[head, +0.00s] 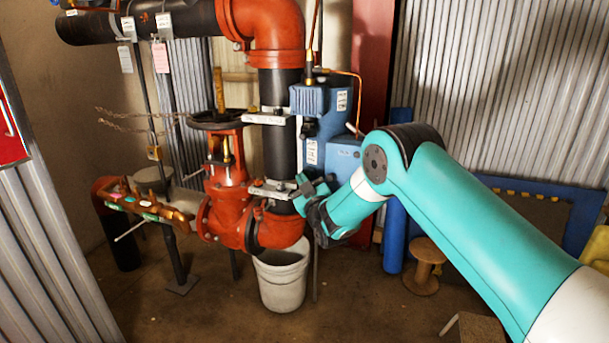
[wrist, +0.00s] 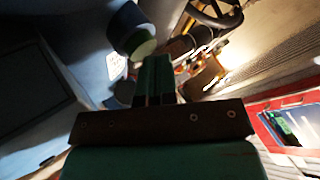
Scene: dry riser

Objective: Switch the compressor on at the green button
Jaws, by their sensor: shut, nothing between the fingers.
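The blue compressor (head: 325,110) is mounted beside the red and black riser pipe in the head view, with a lower blue box (head: 343,155) below it. My gripper (head: 303,188) is in front of the pipe, just below the compressor in the picture; it is shut and empty. In the wrist view my gripper's green fingers (wrist: 153,78) are together. A round blue part with a greenish end (wrist: 145,48) shows just beyond and left of the fingertips. I cannot tell whether it is the green button, or whether the fingers touch it. No green button is clear in the head view.
A red valve with a black handwheel (head: 216,120) is left of the pipe. A white bucket (head: 282,280) stands below on the floor. A blue cylinder (head: 394,237) and a wooden spool (head: 425,265) stand right of it. Corrugated metal sheets line the walls.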

